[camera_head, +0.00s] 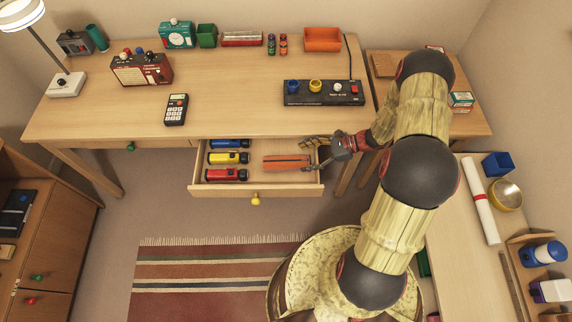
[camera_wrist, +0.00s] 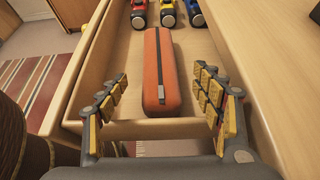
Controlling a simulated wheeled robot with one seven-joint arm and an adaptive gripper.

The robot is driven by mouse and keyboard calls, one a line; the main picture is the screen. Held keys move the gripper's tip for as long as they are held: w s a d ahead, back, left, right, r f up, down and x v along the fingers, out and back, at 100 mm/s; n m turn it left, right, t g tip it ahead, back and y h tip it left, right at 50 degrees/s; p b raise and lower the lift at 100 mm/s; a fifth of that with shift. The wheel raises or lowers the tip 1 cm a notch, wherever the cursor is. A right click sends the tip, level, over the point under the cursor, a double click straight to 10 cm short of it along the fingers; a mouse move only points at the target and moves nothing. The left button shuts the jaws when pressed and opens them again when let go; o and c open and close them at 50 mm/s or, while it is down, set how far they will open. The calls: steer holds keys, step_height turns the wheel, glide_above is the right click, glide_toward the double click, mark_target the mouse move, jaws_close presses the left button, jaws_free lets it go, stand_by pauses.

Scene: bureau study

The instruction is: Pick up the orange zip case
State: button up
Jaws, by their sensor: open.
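The orange zip case (camera_head: 288,162) lies in the open desk drawer (camera_head: 256,188), right of the flashlights. In the wrist view the orange zip case (camera_wrist: 160,72) is a long box shape with a dark zip along its top. My gripper (camera_head: 318,155) is at the right side of the drawer, close to the case's right end. In the wrist view my gripper (camera_wrist: 163,105) is open, one finger on each side of the case's near end and apart from it. Nothing is held between the fingers.
Blue, yellow (camera_head: 228,157) and red (camera_head: 226,175) flashlights lie in the drawer's left part. The drawer walls stand close around my fingers. The desk top (camera_head: 230,105) above holds a black power strip (camera_head: 322,93) and a calculator (camera_head: 176,109).

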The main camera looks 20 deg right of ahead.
mark_target(291, 160)
steer(key=b+x, duration=0.1)
steer(key=x, duration=0.6)
steer(key=shift+a+r+b, duration=0.1)
steer(key=shift+a+b, duration=0.1)
steer(key=shift+b, duration=0.1)
steer(key=c, duration=1.3)
steer(key=shift+c, duration=0.2)
